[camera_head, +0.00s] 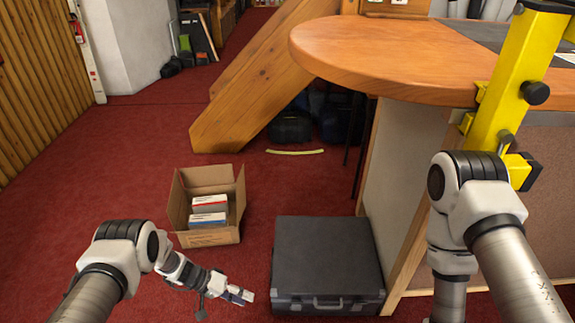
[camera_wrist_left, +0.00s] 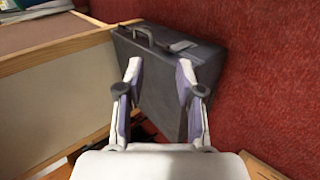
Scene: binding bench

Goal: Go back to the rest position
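My left gripper (camera_head: 240,296) is low over the red carpet, to the left of a dark grey case (camera_head: 328,250). In the left wrist view the fingers of my left gripper (camera_wrist_left: 159,70) stand apart with nothing held between them. The case (camera_wrist_left: 165,85) with its handle shows beyond the fingertips; whether they touch it I cannot tell, but in the head view they look apart. My right arm (camera_head: 478,200) comes in from the right and bends downward; its gripper is out of view.
An open cardboard box (camera_head: 208,237) with small boxes inside stands on the carpet beyond my left arm. A wooden counter (camera_head: 400,60) with a yellow stand (camera_head: 515,80) is at the right. A slanted wooden beam (camera_head: 255,85) stands behind. Carpet (camera_head: 90,170) is clear at left.

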